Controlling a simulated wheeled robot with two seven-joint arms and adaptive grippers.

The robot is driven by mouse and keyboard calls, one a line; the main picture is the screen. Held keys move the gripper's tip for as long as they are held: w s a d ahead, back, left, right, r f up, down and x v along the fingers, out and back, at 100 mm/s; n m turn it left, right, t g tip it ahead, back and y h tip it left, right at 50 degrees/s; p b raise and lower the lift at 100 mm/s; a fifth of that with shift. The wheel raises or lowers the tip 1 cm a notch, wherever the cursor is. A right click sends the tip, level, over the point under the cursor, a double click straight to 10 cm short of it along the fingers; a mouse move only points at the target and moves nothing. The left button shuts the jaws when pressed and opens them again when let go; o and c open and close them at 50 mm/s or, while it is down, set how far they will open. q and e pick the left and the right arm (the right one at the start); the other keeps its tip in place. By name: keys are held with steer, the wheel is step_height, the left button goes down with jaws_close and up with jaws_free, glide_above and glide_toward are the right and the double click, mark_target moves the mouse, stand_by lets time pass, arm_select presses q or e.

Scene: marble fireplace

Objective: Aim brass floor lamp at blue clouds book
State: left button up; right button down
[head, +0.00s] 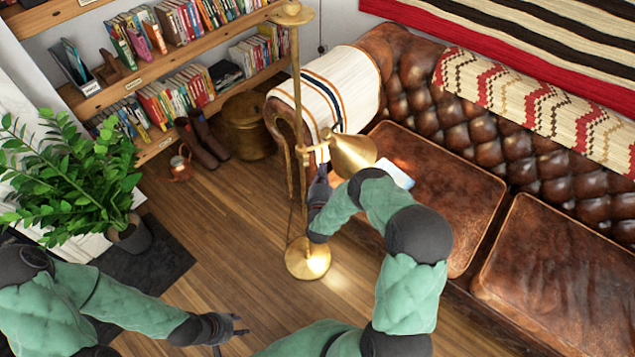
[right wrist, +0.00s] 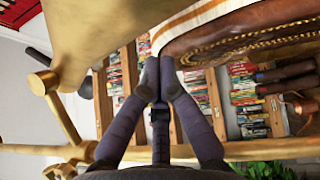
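The brass floor lamp (head: 296,100) stands upright in front of the sofa's left arm, its round base on the wood floor. Its conical shade (head: 353,154) points right and down towards the sofa seat. A pale blue and white book (head: 398,173), apparently the clouds book, lies there, partly hidden by my right arm. My right gripper (head: 322,178) is just below the shade, beside the pole. In the right wrist view (right wrist: 159,68) its fingertips are nearly together with nothing visible between them; the brass shade (right wrist: 100,35) is close at upper left. My left gripper (head: 232,334) is empty, fingers apart, above the floor.
The brown leather sofa (head: 440,200) fills the right, a striped blanket (head: 335,85) over its arm. Bookshelves (head: 160,60), a brass pot (head: 245,125), boots (head: 200,138) and a copper jug (head: 181,163) stand behind. A plant (head: 70,180) is at left. Floor between plant and lamp is clear.

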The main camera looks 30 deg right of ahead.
steer(key=shift+w+d+r, duration=0.1)
steer(key=shift+d+r, duration=0.05)
steer(key=shift+d, duration=0.3)
steer(key=shift+w+d+r, duration=0.1)
steer(key=shift+d, duration=0.3)
steer(key=shift+d+r+b, duration=0.1)
steer(key=shift+d+b, duration=0.2)
steer(key=shift+d, duration=0.6)
